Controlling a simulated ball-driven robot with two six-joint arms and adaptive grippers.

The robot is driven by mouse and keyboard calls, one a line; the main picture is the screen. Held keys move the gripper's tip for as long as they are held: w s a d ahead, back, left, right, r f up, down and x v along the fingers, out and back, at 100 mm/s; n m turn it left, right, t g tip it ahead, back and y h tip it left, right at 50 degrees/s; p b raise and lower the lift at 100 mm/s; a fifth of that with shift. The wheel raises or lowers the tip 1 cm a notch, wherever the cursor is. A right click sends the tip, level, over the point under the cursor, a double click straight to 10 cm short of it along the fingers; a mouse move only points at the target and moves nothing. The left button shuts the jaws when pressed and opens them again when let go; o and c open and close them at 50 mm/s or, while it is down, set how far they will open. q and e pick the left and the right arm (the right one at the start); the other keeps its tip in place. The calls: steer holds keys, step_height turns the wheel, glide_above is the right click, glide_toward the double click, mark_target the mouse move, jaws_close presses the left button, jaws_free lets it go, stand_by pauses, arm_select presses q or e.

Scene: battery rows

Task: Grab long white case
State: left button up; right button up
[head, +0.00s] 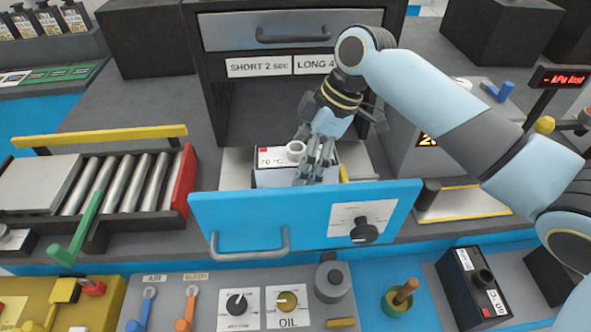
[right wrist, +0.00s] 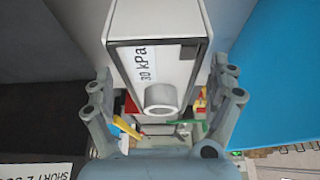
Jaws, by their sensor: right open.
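A white case (head: 264,178) with a dark-edged top, a label and a round grey port sits in the open blue-fronted drawer (head: 240,205). A white case (right wrist: 160,18) also shows in the right wrist view, with a label reading 30 kPa and a round port at its near end. My right gripper (head: 316,165) is down in the drawer at the case's right part and covers some of it. In the right wrist view its open fingers (right wrist: 162,85) stand on both sides of the case's near end; contact cannot be told. My left gripper is not in view.
The drawer front has a grey handle (head: 250,243) and a dial (head: 365,231). The cabinet (head: 265,30) above carries SHORT and LONG labels. A roller conveyor (head: 115,185) lies left. A dark labelled box (head: 472,287) stands at front right. Controls line the front.

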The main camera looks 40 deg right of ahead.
steer(key=x, duration=0.3)
steer(key=shift+a+f, duration=0.15)
steer(key=shift+f, duration=0.15)
steer(key=shift+c, duration=0.2)
steer(key=c, duration=1.4)
steer(key=shift+r, duration=0.1)
steer(key=shift+c, duration=0.2)
